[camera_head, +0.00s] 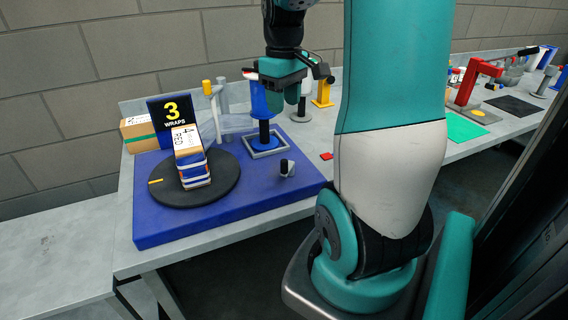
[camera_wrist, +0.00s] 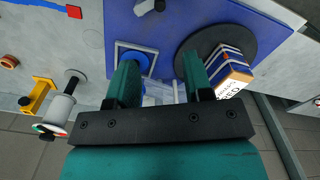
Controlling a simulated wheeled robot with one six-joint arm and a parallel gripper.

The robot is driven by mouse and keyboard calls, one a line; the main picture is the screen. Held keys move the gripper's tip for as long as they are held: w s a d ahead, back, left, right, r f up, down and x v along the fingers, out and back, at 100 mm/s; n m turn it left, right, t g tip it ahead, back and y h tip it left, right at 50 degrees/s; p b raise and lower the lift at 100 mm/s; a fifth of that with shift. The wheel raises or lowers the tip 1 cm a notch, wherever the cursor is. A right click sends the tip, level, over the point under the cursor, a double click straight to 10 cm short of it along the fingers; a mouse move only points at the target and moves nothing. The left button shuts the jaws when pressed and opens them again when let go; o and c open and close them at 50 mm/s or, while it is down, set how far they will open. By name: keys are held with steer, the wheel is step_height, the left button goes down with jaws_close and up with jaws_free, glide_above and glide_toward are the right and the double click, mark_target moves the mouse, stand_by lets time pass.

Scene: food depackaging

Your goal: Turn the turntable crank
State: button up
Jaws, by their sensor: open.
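The turntable (camera_head: 222,190) is a black disc with a yellow mark, lying on a blue base (camera_head: 160,228). It also shows in the wrist view (camera_wrist: 240,27). A stacked box labelled RED (camera_head: 190,157) with blue bands stands on it. A small grey piece with a black knob (camera_head: 287,168), which looks like the crank, sits at the base's right; it also shows at the top of the wrist view (camera_wrist: 150,5). My gripper (camera_head: 289,92) is open and empty, above the base near the blue roll. In the wrist view its fingers (camera_wrist: 160,80) are apart, not touching the knob piece.
A yellow-topped post (camera_head: 207,89) and a "3 WRAPS" sign (camera_head: 171,114) stand behind the turntable. A red press (camera_head: 470,80) and other tools are farther right. The base's front is clear.

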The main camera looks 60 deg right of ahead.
mark_target(283, 160)
step_height(283, 160, down, 17)
steer(key=n+p, duration=0.2)
steer(key=n, duration=0.7)
steer(key=shift+f, duration=0.2)
jaws_close()
